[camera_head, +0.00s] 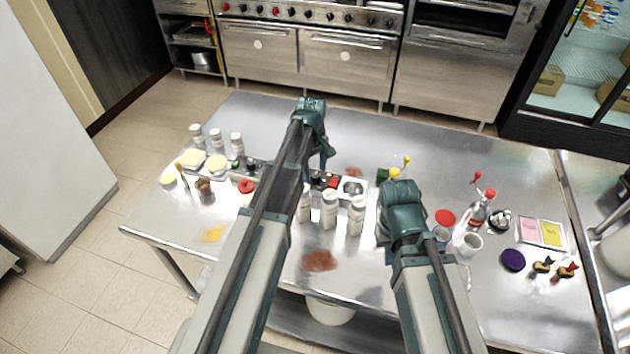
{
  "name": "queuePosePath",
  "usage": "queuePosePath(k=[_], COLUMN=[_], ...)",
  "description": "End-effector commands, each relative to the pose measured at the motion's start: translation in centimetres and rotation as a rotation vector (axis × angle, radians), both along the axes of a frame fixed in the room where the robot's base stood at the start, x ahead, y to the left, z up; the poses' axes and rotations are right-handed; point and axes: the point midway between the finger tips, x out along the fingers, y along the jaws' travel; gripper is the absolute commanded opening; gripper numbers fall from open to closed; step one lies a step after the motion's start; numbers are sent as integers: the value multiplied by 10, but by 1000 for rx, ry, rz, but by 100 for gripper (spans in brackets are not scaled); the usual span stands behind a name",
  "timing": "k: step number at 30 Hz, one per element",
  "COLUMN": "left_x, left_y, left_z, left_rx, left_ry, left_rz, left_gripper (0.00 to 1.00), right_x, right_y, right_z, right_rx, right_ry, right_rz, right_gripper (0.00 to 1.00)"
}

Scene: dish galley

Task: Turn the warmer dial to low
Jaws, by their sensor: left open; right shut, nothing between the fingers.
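A small unit with a dark part, a red patch (334,182) and a pale plate with a round metal piece (353,187) sits mid-table. It may be the warmer, but it is too small and too covered by my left arm for me to tell the dial or its setting. My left gripper (323,160) points down just above and behind this unit, open, with nothing seen in it. My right gripper (385,236) points down over the table, right of the white bottles. Its fingers are mostly hidden behind its wrist; it is shut and empty.
White bottles (329,211) stand between my arms. More shakers (216,139) and pale dishes stand at the left. A red-capped bottle (481,211), a cup (469,245) and a pink-yellow tray (541,233) are at the right. The steel table's back (430,150) is mostly clear.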

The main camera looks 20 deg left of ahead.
Motion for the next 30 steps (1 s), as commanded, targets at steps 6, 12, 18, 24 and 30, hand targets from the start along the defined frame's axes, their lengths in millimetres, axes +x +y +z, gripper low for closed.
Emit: queuePosePath(k=[6, 12, 18, 24, 30], left_x=[1, 1, 1, 1, 1], left_y=[-1, -1, -1, 0, -1], left_z=[-16, -15, -15, -15, -15], left_rx=[0, 0, 0, 0, 0], left_ry=[0, 0, 0, 0, 0], left_rz=[0, 0, 0, 0, -1], left_gripper=[67, 67, 40, 4, 0], right_x=[0, 0, 0, 0, 0], right_y=[0, 0, 0, 0, 0], right_z=[-16, -15, -15, -15, -15], right_rx=[0, 0, 0, 0, 0], right_ry=[0, 0, 0, 0, 0], right_rz=[-1, -1, -1, 0, 0], right_gripper=[0, 0, 0, 0, 0])
